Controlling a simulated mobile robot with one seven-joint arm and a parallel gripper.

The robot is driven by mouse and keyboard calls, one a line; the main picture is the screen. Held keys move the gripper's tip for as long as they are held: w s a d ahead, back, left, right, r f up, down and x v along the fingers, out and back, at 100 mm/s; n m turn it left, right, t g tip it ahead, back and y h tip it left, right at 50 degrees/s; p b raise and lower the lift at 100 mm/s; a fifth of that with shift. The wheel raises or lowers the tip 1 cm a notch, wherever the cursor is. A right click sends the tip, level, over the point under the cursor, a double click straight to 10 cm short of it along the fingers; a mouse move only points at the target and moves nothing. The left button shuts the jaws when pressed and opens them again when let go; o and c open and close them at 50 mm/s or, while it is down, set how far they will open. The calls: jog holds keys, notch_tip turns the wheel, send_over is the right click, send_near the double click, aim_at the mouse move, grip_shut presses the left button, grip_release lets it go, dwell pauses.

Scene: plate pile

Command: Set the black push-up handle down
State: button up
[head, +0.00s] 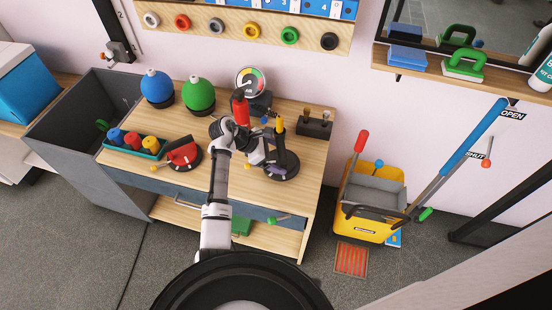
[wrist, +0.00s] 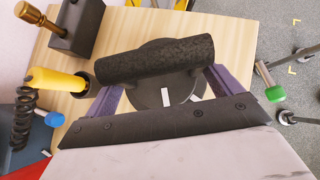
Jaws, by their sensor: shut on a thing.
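The black push-up handle has a textured black grip bar (wrist: 155,60) over a round dark base with white marks. In the wrist view it lies between the two purple fingers of my gripper (wrist: 162,82), which is shut on it. In the head view my gripper (head: 270,156) is over the right part of the wooden bench, with the handle's round base (head: 284,172) beside it. The arm hides part of the handle. I cannot tell whether the base touches the bench top.
A yellow-handled lever (wrist: 55,80) with a black spring stands close by on the left in the wrist view. A black block (head: 314,124) with brass pegs stands behind. Bare wood (head: 305,158) lies right.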

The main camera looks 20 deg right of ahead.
jog(key=shift+f, duration=1)
jog(key=shift+f, duration=0.1)
jog(key=o, duration=1.8)
jog(key=shift+f, duration=0.1)
jog(key=shift+c, duration=0.2)
jog(key=b+v, duration=0.2)
jog(key=v, duration=1)
jog(key=shift+r, duration=0.2)
